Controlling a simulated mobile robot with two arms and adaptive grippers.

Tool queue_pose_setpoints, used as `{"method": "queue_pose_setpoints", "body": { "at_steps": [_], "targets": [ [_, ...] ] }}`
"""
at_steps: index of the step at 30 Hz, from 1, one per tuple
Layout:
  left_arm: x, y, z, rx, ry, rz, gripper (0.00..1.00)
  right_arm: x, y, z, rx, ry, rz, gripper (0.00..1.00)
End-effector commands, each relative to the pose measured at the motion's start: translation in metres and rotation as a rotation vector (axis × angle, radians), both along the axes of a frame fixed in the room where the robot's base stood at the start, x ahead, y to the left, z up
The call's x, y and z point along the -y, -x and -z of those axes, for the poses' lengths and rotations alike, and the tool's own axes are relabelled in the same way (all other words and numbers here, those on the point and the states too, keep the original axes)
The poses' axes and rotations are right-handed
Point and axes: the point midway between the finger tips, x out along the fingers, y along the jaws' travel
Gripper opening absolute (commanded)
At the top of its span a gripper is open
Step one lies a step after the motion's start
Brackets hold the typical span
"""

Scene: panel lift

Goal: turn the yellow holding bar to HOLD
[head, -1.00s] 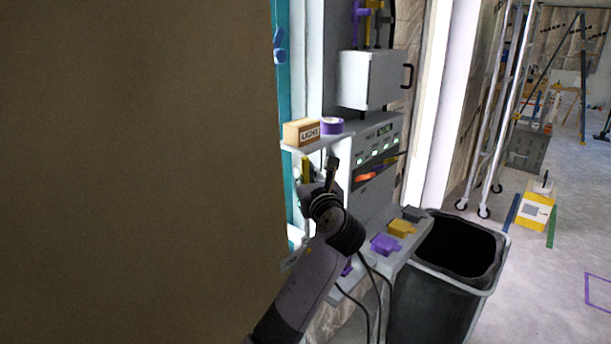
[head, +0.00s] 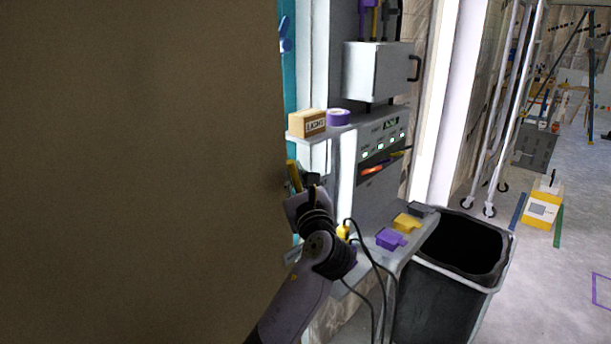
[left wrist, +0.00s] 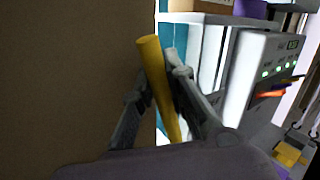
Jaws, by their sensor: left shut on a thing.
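The yellow holding bar (left wrist: 158,80) rises between the two fingers of my left gripper (left wrist: 168,105) in the left wrist view, its top end leaning left. My left gripper is shut on it. In the head view the bar (head: 294,176) shows as a short tilted yellow piece beside the brown panel's edge, just above my left gripper (head: 308,184). The bar's lower end is hidden by the gripper, and no HOLD mark is readable. My right gripper is not in view.
A large brown panel (head: 140,170) fills the left side. A shelf with a cardboard box (head: 307,123) and purple tape roll (head: 338,117) stands above the gripper. A grey control box (head: 380,190), lower ledge with purple block (head: 390,238), and black bin (head: 455,260) stand right.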

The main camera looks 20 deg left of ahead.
Motion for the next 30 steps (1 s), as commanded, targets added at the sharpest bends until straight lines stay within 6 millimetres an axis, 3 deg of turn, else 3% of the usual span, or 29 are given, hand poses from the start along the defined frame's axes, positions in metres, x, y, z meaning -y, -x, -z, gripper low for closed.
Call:
{"method": "queue_pose_setpoints", "body": {
  "at_steps": [1,6,15,30],
  "targets": [
    [-0.003,0.007,0.010,0.031,0.011,-0.001,0.00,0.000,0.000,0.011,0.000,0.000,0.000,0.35],
    [-0.010,0.028,0.020,0.149,0.054,0.000,0.00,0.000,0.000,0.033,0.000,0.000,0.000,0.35],
    [-0.019,0.051,0.033,0.289,0.105,0.000,0.00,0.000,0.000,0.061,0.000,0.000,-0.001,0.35],
    [-0.021,0.058,0.034,0.334,0.122,0.000,0.00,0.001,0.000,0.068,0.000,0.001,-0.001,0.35]
  ]
}}
